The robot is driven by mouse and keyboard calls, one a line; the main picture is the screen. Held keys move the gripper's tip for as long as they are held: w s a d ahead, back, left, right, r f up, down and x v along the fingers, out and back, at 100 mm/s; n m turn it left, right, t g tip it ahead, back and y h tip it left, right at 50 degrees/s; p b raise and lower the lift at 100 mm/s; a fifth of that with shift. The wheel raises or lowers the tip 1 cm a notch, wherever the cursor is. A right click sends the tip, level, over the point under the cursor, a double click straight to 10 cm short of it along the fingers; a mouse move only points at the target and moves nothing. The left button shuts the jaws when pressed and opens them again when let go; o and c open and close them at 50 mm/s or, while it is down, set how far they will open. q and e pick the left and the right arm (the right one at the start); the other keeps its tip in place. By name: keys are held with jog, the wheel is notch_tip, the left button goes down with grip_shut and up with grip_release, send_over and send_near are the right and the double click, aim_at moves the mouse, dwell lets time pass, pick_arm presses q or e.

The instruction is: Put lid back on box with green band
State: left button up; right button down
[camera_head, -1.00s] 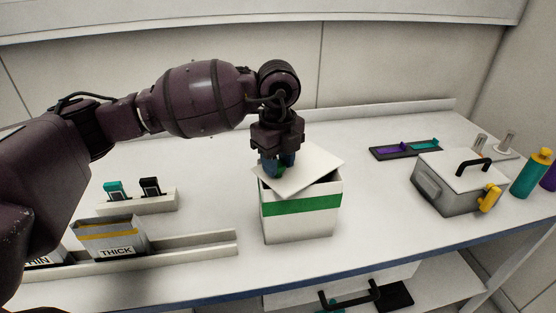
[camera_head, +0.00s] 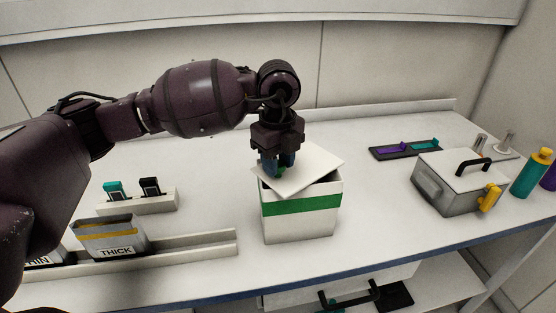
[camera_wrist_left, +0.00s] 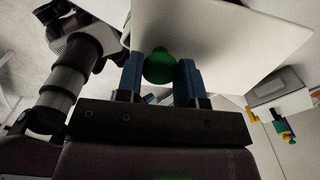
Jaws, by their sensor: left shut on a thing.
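A white box (camera_head: 287,228) with a green band (camera_head: 300,205) stands on the bench in the middle of the head view. Its white lid (camera_head: 312,165) lies turned and slightly tilted over the box's top, its corners out of line with the rim. My left gripper (camera_head: 278,168) is above the lid, shut on its green knob, which shows between the blue fingers in the left wrist view (camera_wrist_left: 159,66). In that view the lid (camera_wrist_left: 225,35) fills the upper middle. My right gripper is not in view.
Left are a THICK pouch (camera_head: 110,237) in a long rail (camera_head: 190,247) and a small holder (camera_head: 138,202) with teal and black pieces. Right are a lidded grey case (camera_head: 450,185), a dark tray (camera_head: 405,150) and a teal bottle (camera_head: 531,174). The bench around the box is mostly clear.

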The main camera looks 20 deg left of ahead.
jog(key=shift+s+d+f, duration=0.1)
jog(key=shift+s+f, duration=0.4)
pick_arm(q)
jog(key=shift+f, duration=0.1)
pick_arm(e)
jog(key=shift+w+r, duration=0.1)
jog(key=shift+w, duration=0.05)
pick_arm(q)
jog(key=o, duration=1)
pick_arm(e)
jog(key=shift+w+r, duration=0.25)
